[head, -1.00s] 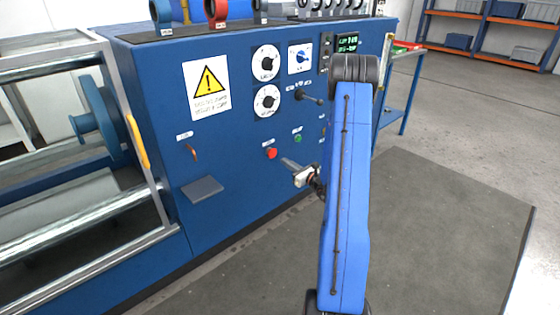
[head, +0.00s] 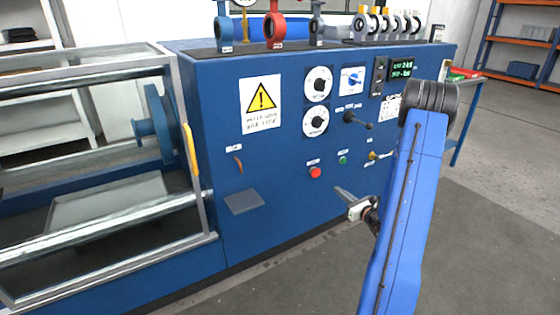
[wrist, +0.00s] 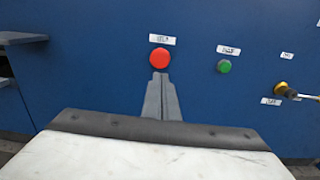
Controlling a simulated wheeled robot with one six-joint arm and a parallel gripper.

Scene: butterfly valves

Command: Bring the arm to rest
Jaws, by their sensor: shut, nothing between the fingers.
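My gripper (head: 341,191) is shut and empty, in front of the lower part of the blue machine's panel (head: 265,165) in the head view. My blue arm stands on the right of that view, with the gripper to the left of it. In the wrist view the closed fingers of my gripper (wrist: 161,78) point at the panel, their tips just below the red button (wrist: 159,59). Whether they touch the panel cannot be told there. In the head view the tips show below and right of the red button (head: 315,172), apart from it.
A green button (head: 343,160) and a yellow-based lever (head: 373,156) sit right of the red button. A small grey shelf (head: 244,201) juts out at left. Several valves stand on top, including a red one (head: 274,28). The floor (head: 480,220) at right is clear.

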